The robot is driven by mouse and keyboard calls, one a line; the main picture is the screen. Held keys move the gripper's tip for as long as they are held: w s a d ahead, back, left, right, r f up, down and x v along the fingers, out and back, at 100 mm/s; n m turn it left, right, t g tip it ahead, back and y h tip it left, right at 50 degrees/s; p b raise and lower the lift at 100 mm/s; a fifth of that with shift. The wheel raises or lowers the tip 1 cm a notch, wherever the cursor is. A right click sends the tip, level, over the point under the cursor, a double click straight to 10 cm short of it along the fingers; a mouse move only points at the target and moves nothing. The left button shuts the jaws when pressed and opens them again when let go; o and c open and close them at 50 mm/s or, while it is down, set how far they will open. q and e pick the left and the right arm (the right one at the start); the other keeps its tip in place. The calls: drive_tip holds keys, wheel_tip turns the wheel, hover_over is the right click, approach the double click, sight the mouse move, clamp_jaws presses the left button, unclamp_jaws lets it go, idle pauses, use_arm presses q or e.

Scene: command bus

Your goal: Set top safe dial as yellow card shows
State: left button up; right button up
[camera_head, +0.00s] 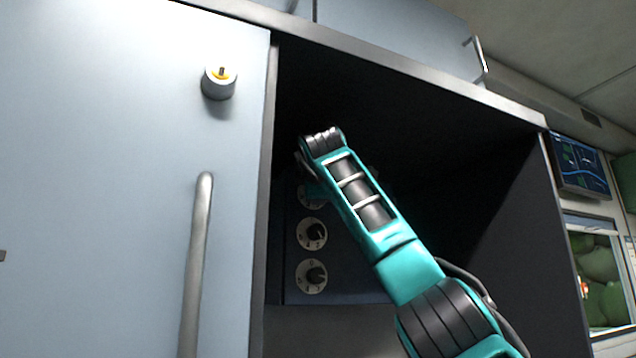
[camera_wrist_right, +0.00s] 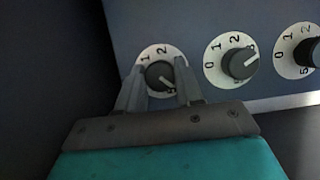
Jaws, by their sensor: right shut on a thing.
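The dark blue safe (camera_head: 290,260) sits inside an open cabinet, with three dials on pale round number plates in a column. The top dial (camera_head: 305,199) is mostly hidden behind my right arm in the head view. In the right wrist view it is the leftmost dial (camera_wrist_right: 158,76). My right gripper (camera_wrist_right: 161,66) has one finger on each side of its dark knob and is shut on it. The knob's white mark points to the lower right; the numeral there is partly hidden. The middle dial (camera_head: 312,233) and bottom dial (camera_head: 312,276) are free. I see no yellow card.
The cabinet's right inner wall (camera_head: 510,230) is close to my arm. A screen (camera_head: 578,165) hangs farther right.

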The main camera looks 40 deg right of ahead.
drive_tip(key=m+p, duration=0.1)
drive_tip(key=m, duration=0.1)
drive_tip(key=m+g+y+p, duration=0.1)
drive_tip(key=m, duration=0.1)
drive_tip(key=shift+r+y, duration=0.15)
drive_tip(key=shift+y, duration=0.15)
idle(0.5)
drive_tip(key=o, duration=1)
drive_tip(key=shift+o, duration=0.2)
drive_tip(key=b+v, duration=0.1)
drive_tip(key=v, duration=0.6)
drive_tip(key=shift+s+a, duration=0.15)
drive_tip(key=shift+s, duration=0.05)
